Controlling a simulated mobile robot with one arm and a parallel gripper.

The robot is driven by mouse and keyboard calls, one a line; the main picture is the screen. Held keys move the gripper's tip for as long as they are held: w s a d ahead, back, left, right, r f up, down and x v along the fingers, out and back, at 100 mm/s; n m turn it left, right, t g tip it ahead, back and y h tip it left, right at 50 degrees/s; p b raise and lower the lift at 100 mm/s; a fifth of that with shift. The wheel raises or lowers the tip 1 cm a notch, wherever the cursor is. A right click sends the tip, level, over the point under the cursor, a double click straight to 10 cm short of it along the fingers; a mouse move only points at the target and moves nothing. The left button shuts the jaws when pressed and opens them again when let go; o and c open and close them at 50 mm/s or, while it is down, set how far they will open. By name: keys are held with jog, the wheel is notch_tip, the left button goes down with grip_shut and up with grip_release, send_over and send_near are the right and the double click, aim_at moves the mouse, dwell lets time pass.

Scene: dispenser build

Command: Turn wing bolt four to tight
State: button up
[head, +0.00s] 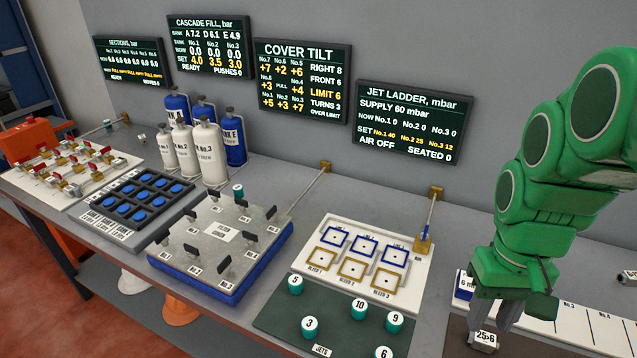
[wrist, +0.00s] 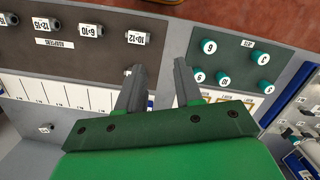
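The grey cover plate (head: 226,218) with a blue base stands left of centre in the head view. Several black wing bolts stand around its edge, with labels too small to read surely. The "COVER TILT" screen (head: 302,80) lists No.4 at the middle right, with +4. The bolt at the plate's middle right (head: 250,240) matches that place and stands upright. My gripper (head: 491,318) is far to the right of the plate, low over the adapters mat. In the wrist view my gripper (wrist: 157,68) has its fingers apart with nothing seen between them.
A jets mat (head: 283,325) with teal-capped jets and a white panel (head: 400,232) with blue and gold squares lie between my gripper and the plate. White and blue tanks (head: 209,153) stand behind it. The screen shows LIMIT 6, TURNS 3 and OVER LIMIT.

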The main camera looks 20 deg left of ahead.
jog(key=w+a+n, duration=0.4)
jog(key=w+a, duration=0.6)
jog(key=a, duration=0.1)
jog(key=n+t, duration=0.1)
jog(key=n, duration=0.9)
send_over(249, 233)
jog(key=f, duration=0.7)
jog(key=shift+w+d+f, duration=0.1)
jog(key=shift+d+f, duration=0.15)
jog(key=shift+a+f, duration=0.25)
jog(key=shift+f, duration=3.8)
jog(key=shift+c, duration=0.3)
grip_shut()
